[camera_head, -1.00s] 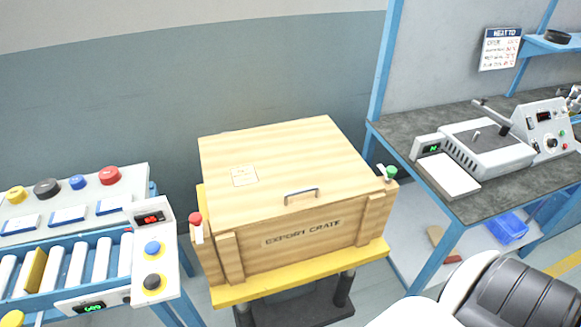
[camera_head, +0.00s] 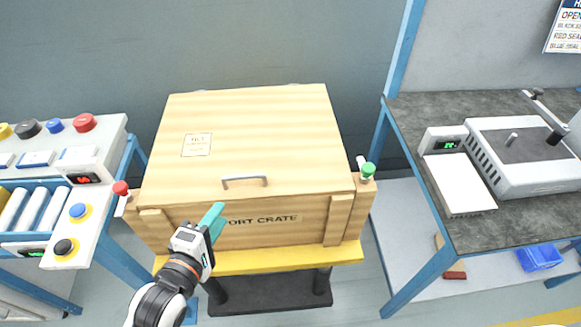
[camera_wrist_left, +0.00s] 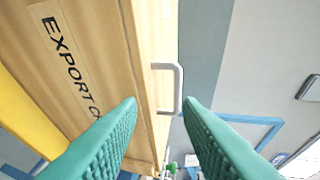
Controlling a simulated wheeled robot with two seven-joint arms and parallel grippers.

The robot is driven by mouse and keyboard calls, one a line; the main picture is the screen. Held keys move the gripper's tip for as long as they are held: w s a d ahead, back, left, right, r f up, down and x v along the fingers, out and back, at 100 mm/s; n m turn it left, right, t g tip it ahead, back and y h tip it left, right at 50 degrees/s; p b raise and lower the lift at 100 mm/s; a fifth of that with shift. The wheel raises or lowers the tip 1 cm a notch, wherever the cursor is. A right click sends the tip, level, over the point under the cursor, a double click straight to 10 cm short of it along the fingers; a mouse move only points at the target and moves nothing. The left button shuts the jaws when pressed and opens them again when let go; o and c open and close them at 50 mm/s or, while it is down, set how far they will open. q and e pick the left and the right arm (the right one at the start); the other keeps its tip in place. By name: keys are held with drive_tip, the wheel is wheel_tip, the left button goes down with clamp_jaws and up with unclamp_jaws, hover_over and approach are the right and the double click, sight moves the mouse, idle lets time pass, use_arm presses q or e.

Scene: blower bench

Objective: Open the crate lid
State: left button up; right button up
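The wooden export crate (camera_head: 290,228) stands on a yellow-topped stand, its lid (camera_head: 260,130) lying shut. A metal handle (camera_head: 244,181) sits on the lid near its front edge; it also shows in the left wrist view (camera_wrist_left: 178,88), ahead of the fingers. My left gripper (camera_head: 213,219) is in front of the crate's front face, below and left of the handle. In the left wrist view its teal fingers (camera_wrist_left: 160,105) are spread apart with nothing between them. The handle looks apart from the fingers. My right gripper is not in view.
A red-capped post (camera_head: 121,188) and a green-capped post (camera_head: 367,170) stand at the crate's sides. A roller bench (camera_head: 100,230) with buttons is at left. A dark-topped workbench (camera_head: 510,225) with a white machine (camera_head: 510,150) is at right. A wall is behind the crate.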

sight(242, 177)
use_arm(q)
drive_tip(key=shift+t, duration=0.3)
drive_tip(key=w+d, duration=0.1)
drive_tip(key=w, duration=0.2)
drive_tip(key=w+d+p, duration=0.1)
drive_tip(key=w+d, duration=0.1)
drive_tip(key=w, duration=0.1)
drive_tip(key=w+d, duration=0.1)
drive_tip(key=w, duration=0.2)
drive_tip(key=shift+d+r, duration=0.2)
drive_tip(key=shift+d, duration=0.15)
drive_tip(key=shift+p+x, duration=0.3)
drive_tip(key=shift+x, duration=0.6)
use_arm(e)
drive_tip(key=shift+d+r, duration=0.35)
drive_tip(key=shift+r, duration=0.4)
use_arm(q)
drive_tip(key=shift+c, duration=0.2)
clamp_jaws()
